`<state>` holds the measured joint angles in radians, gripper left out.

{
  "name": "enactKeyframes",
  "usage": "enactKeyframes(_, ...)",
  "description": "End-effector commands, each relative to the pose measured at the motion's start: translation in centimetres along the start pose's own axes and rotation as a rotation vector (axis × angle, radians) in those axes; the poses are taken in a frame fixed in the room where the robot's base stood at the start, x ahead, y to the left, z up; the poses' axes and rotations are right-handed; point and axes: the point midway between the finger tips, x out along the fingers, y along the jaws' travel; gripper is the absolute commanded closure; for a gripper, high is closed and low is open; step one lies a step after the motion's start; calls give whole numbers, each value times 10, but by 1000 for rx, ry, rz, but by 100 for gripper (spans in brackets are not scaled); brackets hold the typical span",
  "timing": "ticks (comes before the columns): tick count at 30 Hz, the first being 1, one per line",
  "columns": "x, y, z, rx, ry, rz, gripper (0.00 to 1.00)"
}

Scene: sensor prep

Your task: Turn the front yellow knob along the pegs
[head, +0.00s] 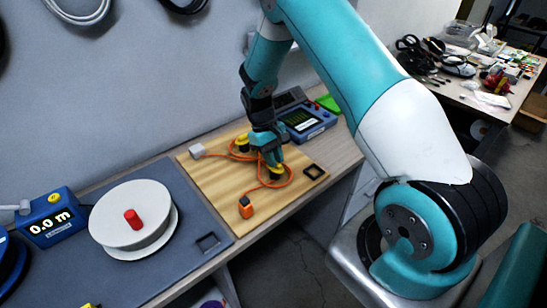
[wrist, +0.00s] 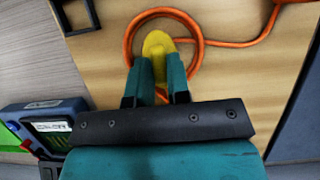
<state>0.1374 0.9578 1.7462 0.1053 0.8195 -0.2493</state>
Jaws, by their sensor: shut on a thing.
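The front yellow knob (head: 276,175) stands on the wooden board (head: 222,185), with the orange cable (head: 263,184) looped around its base. My gripper (head: 271,164) points down over it and is shut on it. In the wrist view the knob (wrist: 157,45) is a rounded yellow shape between and beyond the teal fingertips of my gripper (wrist: 157,62); its lower part is hidden by the fingers. A second yellow knob (head: 242,143) stands farther back on the board, with cable around it. The pegs cannot be told apart under the knobs.
An orange connector (head: 246,207) and a grey block (head: 197,151) sit at the cable's ends. A black square frame (head: 314,171) lies at the board's right. A blue meter (head: 303,122) stands behind. A white reel (head: 130,215) stands on the grey mat at left.

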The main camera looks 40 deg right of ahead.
Motion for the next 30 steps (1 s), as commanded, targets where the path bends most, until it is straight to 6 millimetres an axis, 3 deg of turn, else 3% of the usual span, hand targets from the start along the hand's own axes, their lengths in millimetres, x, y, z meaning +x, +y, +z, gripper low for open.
enactKeyframes(5, 6, -1, 2, -4, -12, -3, 100)
enactKeyframes(6, 6, -1, 2, -4, -12, -3, 78)
enactKeyframes(9, 6, -1, 2, -4, -12, -4, 57)
enactKeyframes(22, 1, -3, 0, -7, -7, -4, 57)
enactKeyframes(26, -17, -1, -1, -3, 0, -1, 57)
enactKeyframes(30, -50, 0, -2, -2, 4, -1, 57)
